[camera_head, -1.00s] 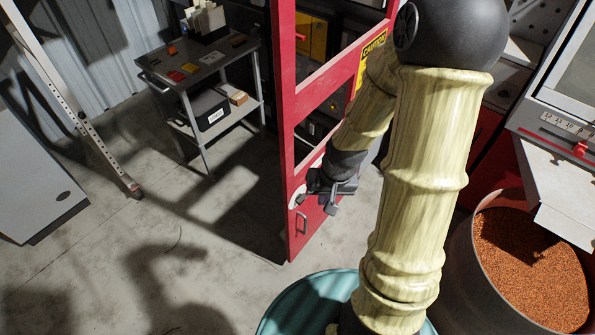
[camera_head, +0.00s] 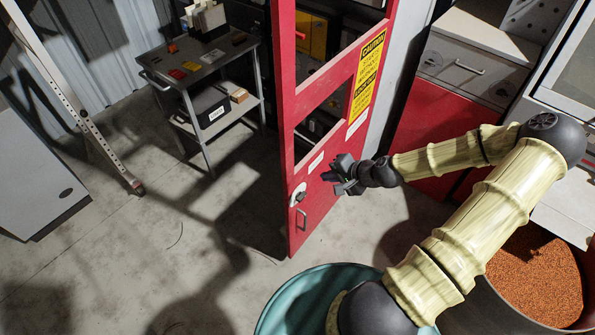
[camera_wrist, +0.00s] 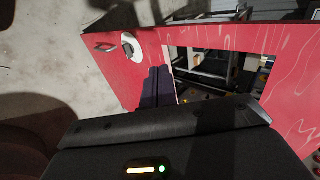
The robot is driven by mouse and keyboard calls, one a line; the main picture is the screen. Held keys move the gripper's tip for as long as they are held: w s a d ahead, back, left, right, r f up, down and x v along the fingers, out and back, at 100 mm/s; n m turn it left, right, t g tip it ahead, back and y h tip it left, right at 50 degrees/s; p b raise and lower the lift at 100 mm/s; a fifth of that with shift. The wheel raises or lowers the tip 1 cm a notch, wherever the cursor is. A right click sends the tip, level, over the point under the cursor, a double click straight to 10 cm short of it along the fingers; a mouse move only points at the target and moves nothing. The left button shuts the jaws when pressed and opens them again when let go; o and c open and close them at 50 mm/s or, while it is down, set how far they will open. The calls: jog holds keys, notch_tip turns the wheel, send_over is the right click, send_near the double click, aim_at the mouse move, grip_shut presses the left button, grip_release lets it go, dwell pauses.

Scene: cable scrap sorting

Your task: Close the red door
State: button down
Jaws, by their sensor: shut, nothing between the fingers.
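The red door (camera_head: 312,205) stands open in the head view, seen at an angle, with open window gaps and a yellow caution sign (camera_head: 366,75). A round latch plate (camera_head: 298,195) and a small pull handle (camera_head: 302,219) sit low near its free edge. My gripper (camera_head: 334,180) is shut and empty, in front of the door's face just right of the latch plate. In the wrist view the shut fingers (camera_wrist: 157,86) point at the red panel (camera_wrist: 200,45), beside the latch plate (camera_wrist: 130,44). I cannot tell whether they touch it.
A grey cart (camera_head: 205,65) with boxes stands behind the door to the left. A teal drum (camera_head: 300,300) is below the arm, and a bin of orange granules (camera_head: 535,280) is at right. The floor (camera_head: 130,245) left of the door is mostly clear.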

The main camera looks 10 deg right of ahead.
jog(key=p, duration=0.3)
send_near(290, 172)
jog(key=x, duration=0.5)
jog(key=shift+f, duration=0.4)
jog(key=shift+w+a+f, duration=0.1)
jog(key=shift+w+a, duration=0.1)
jog(key=shift+w, duration=0.1)
jog(key=shift+w+a, duration=0.1)
